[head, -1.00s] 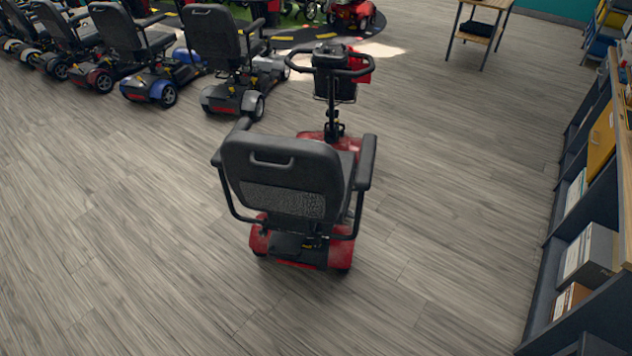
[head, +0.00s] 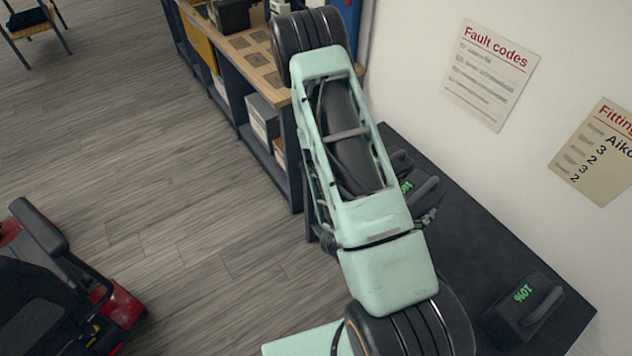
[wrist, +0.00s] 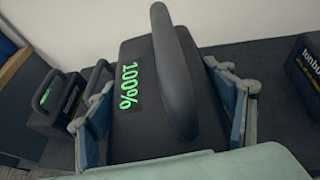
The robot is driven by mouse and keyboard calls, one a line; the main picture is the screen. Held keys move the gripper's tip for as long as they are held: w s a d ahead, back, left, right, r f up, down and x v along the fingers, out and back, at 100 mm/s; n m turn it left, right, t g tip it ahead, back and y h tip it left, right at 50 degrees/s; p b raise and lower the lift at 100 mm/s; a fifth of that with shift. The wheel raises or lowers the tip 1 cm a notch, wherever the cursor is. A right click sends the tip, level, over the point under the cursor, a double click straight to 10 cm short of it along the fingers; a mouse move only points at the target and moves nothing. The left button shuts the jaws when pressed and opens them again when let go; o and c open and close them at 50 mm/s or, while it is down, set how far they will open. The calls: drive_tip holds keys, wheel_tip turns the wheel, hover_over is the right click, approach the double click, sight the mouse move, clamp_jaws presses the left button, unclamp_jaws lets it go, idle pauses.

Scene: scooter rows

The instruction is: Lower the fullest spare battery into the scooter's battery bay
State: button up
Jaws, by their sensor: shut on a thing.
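My gripper (wrist: 163,112) is shut on a dark battery (wrist: 150,135) that has a raised handle and a green 100% readout. Its blue-grey fingers press on both sides of the battery body. Whether the battery touches the bench is not clear. In the head view, my arm mostly hides the gripper and the battery. Another battery (wrist: 50,105) with a small green readout stands at the left in the wrist view. One more battery (head: 523,312) with a green readout sits on the bench in the head view. The red scooter (head: 60,290) is at the lower left, partly cut off; its battery bay is not visible.
The dark bench (head: 490,245) runs along the white wall. A wooden-topped shelf unit (head: 255,60) with boxes adjoins it. Two notices, one titled Fault codes (head: 490,75), hang on the wall. Open floor (head: 190,200) lies between the scooter and the bench.

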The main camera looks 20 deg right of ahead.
drive_tip(key=w+a+r+n+t+y+p, duration=0.1)
drive_tip(key=w+a+r+n+t+y, duration=0.1)
drive_tip(key=a, duration=0.6)
drive_tip(key=w+a+r+n+t+y, duration=0.1)
drive_tip(key=w+a+r+n+t, duration=0.1)
drive_tip(key=w+a+r, duration=0.3)
drive_tip(key=w+a+r+n+t+y+p, duration=0.1)
drive_tip(key=w+a+r+n+t+y, duration=0.1)
drive_tip(key=w+a, duration=0.5)
drive_tip(key=a+r+n, duration=0.1)
drive_tip(key=a, duration=0.4)
drive_tip(key=shift+r+y+p, duration=0.15)
drive_tip(key=shift+y+p, duration=0.15)
drive_tip(key=shift+a, duration=0.1)
